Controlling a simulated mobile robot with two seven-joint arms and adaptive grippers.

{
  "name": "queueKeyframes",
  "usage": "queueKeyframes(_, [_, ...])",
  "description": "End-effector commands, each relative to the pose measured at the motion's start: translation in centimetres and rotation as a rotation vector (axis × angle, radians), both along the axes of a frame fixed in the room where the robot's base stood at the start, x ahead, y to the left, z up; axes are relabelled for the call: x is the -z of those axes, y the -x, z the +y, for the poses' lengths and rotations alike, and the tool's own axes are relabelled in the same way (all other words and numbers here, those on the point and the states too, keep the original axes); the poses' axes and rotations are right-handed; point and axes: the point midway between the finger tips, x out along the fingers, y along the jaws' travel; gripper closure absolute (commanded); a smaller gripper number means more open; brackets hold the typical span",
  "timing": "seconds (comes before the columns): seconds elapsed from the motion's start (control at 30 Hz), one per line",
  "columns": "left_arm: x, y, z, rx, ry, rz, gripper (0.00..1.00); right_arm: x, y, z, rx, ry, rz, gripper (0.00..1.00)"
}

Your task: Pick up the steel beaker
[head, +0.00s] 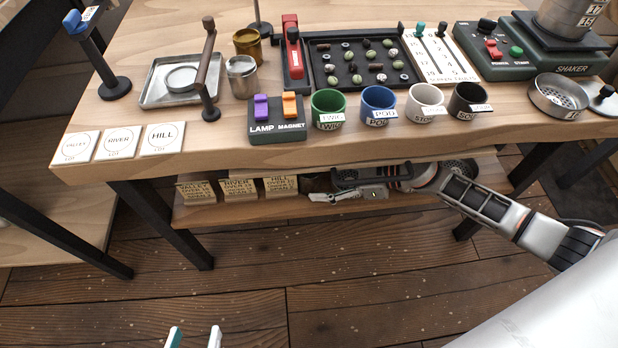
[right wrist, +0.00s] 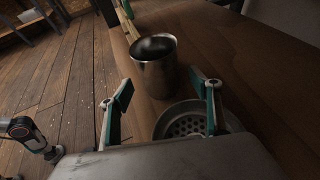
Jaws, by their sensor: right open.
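The steel beaker (right wrist: 156,72) stands upright in the right wrist view, a metal cup with a dark inside. It is on a wooden surface that looks like the lower shelf. My right gripper (right wrist: 162,82) is open, with one finger to each side of the beaker in the picture; neither finger clearly touches it. In the head view my right gripper (head: 327,187) reaches under the table over the lower shelf, and I cannot clearly make out the beaker there. My left gripper (head: 195,338) is open and empty at the bottom edge, above the floor.
A perforated sieve pan (right wrist: 190,122) lies close under my right finger. Labelled bags (head: 238,188) stand on the shelf, left of my right gripper. The tabletop (head: 215,138) above holds another steel cup (head: 242,78), coloured cups and a tray. The floor in front is clear.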

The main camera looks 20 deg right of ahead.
Motion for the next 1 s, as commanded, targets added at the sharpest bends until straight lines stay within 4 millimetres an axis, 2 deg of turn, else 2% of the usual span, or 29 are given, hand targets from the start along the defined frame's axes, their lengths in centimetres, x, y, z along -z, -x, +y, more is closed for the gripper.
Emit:
queueKeyframes(0.13, [-0.4,-0.1,-0.2,-0.005,0.020,-0.006,0.60,0.9,-1.0,1.5,0.000,-0.001,0.001,0.37])
queueKeyframes(0.37, [-0.9,-0.6,-0.3,-0.006,0.027,-0.020,0.60,0.9,-1.1,1.7,0.001,0.001,-0.001,0.37])
queueKeyframes(0.47, [-0.9,-0.6,-0.3,-0.008,0.027,-0.020,0.60,0.9,-1.1,1.7,0.001,0.001,-0.001,0.58])
queueKeyframes(0.57, [-0.8,-0.6,-0.3,-0.007,0.027,-0.018,0.60,0.9,-1.1,1.7,0.000,0.001,-0.001,0.84])
queueKeyframes(1.0, [-0.8,-0.4,-0.4,-0.007,0.026,-0.014,0.60,0.5,-1.3,1.6,0.001,0.001,-0.003,0.85])
